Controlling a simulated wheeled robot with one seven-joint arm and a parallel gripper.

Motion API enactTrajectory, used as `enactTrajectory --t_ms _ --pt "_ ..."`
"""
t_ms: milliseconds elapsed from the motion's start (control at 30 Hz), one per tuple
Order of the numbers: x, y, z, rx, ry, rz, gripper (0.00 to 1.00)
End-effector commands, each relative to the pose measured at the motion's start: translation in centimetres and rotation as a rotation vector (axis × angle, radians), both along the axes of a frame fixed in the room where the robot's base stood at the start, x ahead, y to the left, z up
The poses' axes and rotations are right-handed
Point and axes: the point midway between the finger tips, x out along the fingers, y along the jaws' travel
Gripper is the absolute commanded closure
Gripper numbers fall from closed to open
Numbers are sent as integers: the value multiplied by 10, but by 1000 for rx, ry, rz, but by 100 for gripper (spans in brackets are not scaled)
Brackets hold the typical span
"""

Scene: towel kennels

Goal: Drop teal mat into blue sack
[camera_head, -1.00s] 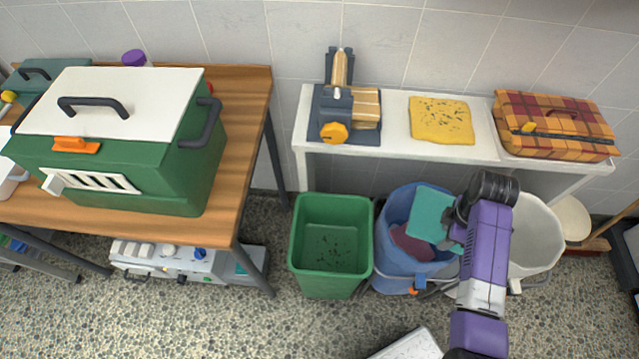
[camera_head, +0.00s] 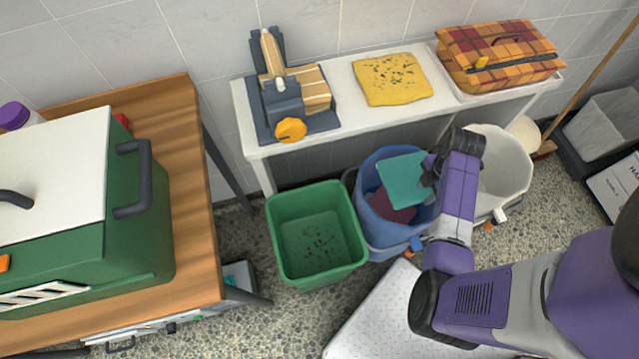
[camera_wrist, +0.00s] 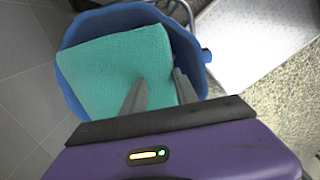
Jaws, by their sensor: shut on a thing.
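The teal mat (camera_head: 402,178) is a flat square held by one edge in my gripper (camera_head: 430,172), which is shut on it. The mat is over the open mouth of the blue sack (camera_head: 372,227), and a dark red cloth (camera_head: 390,206) shows inside the sack below it. In the wrist view the teal mat (camera_wrist: 115,68) spans much of the blue sack's (camera_wrist: 72,42) opening, with the fingers of my gripper (camera_wrist: 158,92) at its near edge. The exact height of the mat above the rim is hard to tell.
A green bin (camera_head: 318,240) stands left of the sack and a white sack (camera_head: 505,165) stands right. Behind, a white bench (camera_head: 345,125) holds a yellow cloth (camera_head: 390,80), a plaid case (camera_head: 498,55) and a clamp device (camera_head: 290,95). A wooden table (camera_head: 190,150) with a green carrier (camera_head: 125,220) is left.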

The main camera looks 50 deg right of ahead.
Motion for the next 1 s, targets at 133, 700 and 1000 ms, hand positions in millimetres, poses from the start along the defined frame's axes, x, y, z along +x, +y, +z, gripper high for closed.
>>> enactTrajectory --t_ms 133,700,1000 --pt "0 0 -18 0 0 -1 100" --pt "0 0 -24 -1 -1 -1 57" --pt "0 0 -25 -1 -1 -1 39"
